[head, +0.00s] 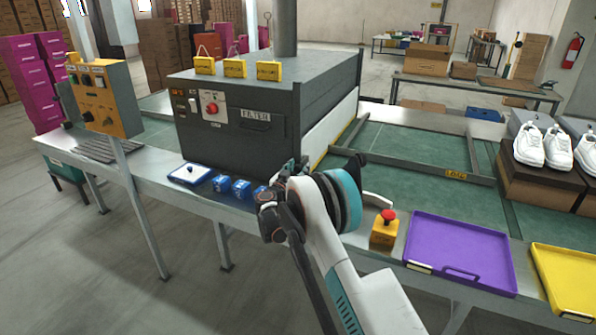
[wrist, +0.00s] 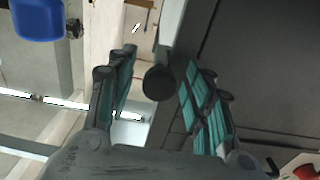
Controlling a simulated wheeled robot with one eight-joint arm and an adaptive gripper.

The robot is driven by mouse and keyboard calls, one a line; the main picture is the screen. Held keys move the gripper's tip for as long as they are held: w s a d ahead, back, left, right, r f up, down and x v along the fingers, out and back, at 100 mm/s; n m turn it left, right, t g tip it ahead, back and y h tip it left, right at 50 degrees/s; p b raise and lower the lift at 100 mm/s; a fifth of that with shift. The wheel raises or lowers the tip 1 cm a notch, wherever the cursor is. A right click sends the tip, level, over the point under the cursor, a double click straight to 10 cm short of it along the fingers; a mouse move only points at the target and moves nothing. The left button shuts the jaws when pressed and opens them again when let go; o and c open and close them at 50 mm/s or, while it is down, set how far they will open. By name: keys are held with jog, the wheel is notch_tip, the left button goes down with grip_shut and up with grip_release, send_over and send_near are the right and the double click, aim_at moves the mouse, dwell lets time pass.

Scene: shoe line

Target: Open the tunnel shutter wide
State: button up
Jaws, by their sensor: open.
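The tunnel (head: 225,135) is a dark grey box on the line, with a red button and a FILTER label on its front. A pale panel (head: 332,128) with a yellow lower edge covers its right end and looks like the shutter; it appears down. My gripper (head: 275,205) is in front of the tunnel's lower right corner, its fingertips hard to make out there. In the wrist view my gripper (wrist: 158,65) is open, teal-padded fingers apart. A dark round knob (wrist: 160,83) on a grey bar shows between the fingers; I cannot tell whether they touch it.
A yellow box with a red button (head: 384,230), a purple tray (head: 460,285) and a yellow tray (head: 568,280) lie to the right. White shoes (head: 558,148) stand far right.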

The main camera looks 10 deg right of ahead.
grip_shut()
notch_tip(320, 180, up, 19)
jog(key=p, duration=0.7)
grip_release()
jog(key=shift+s+a, duration=0.1)
jog(key=v, duration=1.1)
jog(key=shift+s+a, duration=0.2)
jog(key=shift+s, duration=0.1)
